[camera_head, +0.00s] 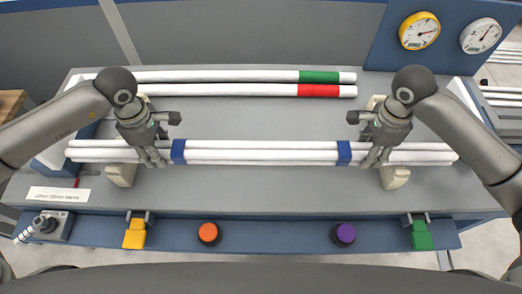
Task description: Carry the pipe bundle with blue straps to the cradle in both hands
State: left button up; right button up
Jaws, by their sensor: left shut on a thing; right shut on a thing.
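The pipe bundle (262,152) is a set of long white pipes with two blue straps, and it lies across the middle of the view. My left gripper (156,160) is shut on the bundle just left of the left blue strap (178,151). My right gripper (373,160) is shut on it just right of the right blue strap (344,153). Cream-coloured supports show under the bundle near each gripper, a left one (121,175) and a right one (394,178). I cannot tell whether the bundle touches them or whether they are the cradle.
Behind the bundle lie white pipes, one with a green band (319,77) and one with a red band (318,90).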

pick_arm(q)
grip_shut()
pick_arm(e)
grip_shut()
pick_arm(q)
jog(key=shift+w+r, duration=0.1)
jog(key=shift+r, duration=0.05)
pick_arm(e)
jog(key=shift+w+r, duration=0.1)
jog(key=shift+r, duration=0.05)
